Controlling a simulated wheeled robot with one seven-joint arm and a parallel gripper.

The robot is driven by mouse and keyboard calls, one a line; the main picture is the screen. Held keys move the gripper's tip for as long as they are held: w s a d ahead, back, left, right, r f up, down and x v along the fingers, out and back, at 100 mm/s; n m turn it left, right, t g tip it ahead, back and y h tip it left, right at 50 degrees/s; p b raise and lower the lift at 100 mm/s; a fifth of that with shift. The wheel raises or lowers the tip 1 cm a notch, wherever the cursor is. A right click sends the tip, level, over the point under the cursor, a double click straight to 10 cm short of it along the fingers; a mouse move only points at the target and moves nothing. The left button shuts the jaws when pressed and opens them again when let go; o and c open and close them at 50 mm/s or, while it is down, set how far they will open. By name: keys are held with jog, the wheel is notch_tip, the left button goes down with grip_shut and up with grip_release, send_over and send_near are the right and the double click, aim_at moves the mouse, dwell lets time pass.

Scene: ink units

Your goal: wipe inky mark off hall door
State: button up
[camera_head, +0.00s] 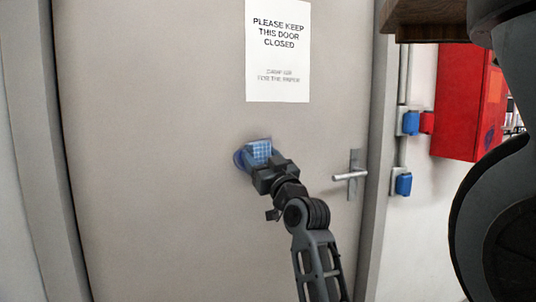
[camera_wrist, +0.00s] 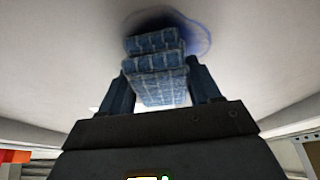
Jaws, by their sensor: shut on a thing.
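The hall door (camera_head: 170,150) is light grey and closed, with a lever handle (camera_head: 350,175) at its right. My gripper (camera_head: 264,168) is shut on a folded blue checked cloth (camera_head: 258,151), held up at the door's face. The cloth fills the space between the fingers in the wrist view (camera_wrist: 157,75). A blue inky mark (camera_head: 239,160) shows on the door at the cloth's left edge. In the wrist view the mark (camera_wrist: 198,38) spreads beyond the cloth's far end and to its right. The cloth hides part of it. I cannot tell if the cloth touches the door.
A white paper sign (camera_head: 278,50) is on the door above the cloth. Right of the frame are a red wall box (camera_head: 467,100) and blue sockets (camera_head: 403,184). A wooden shelf (camera_head: 430,20) juts in at the top right. The door's left side is clear.

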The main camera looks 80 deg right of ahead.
jog(key=shift+w+a+p, duration=0.4)
jog(key=shift+w+a, duration=0.25)
jog(key=shift+w+a+r+p, duration=0.15)
jog(key=shift+w+a+p, duration=0.5)
jog(key=shift+w+p, duration=0.2)
jog(key=shift+w+a+p, duration=0.5)
jog(key=shift+w+a, duration=0.05)
jog(key=shift+w, duration=0.2)
jog(key=shift+r+p, duration=0.7)
jog(key=shift+s+d+f+b, duration=0.1)
jog(key=shift+s+d+b, duration=0.7)
jog(key=shift+s+d, duration=0.25)
jog(key=shift+s+d+f+b, duration=0.1)
jog(key=shift+s+d+b, duration=0.7)
jog(key=shift+s, duration=0.35)
jog(key=shift+s+d+r+b, duration=0.1)
jog(key=shift+s+d+b, duration=0.8)
jog(key=shift+s, duration=0.35)
jog(key=shift+s+d+r+b, duration=0.1)
jog(key=shift+s+d+b, duration=0.6)
jog(key=shift+s+d, duration=0.45)
jog(key=shift+s+a, duration=0.15)
jog(key=shift+a, duration=0.05)
jog(key=shift+s+a, duration=0.95)
jog(key=shift+a, duration=0.15)
jog(key=shift+s+a, duration=0.9)
jog(key=shift+a, duration=0.2)
